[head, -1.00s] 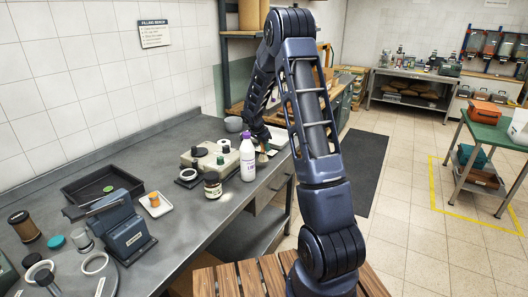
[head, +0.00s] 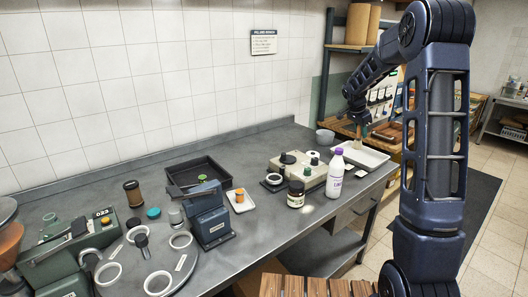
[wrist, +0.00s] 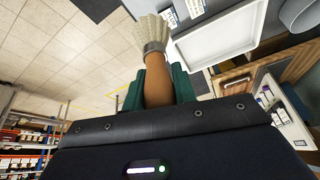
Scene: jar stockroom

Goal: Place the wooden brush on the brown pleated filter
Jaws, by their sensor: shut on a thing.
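My gripper (wrist: 158,88) is shut on the brown handle of the wooden brush (wrist: 157,75), which has a metal band and pale bristles in the wrist view. In the head view my gripper (head: 362,127) is small, over the far right end of the bench, with the brush (head: 361,146) pointing down by the white tray. Whether the bristles touch the tray cannot be told. No brown pleated filter shows clearly. A brown cylinder with dark ends (head: 133,194) stands on the left of the bench, too small to show pleats.
The white tray (head: 373,157) lies at the bench's right end, beside a grey bowl (head: 325,136).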

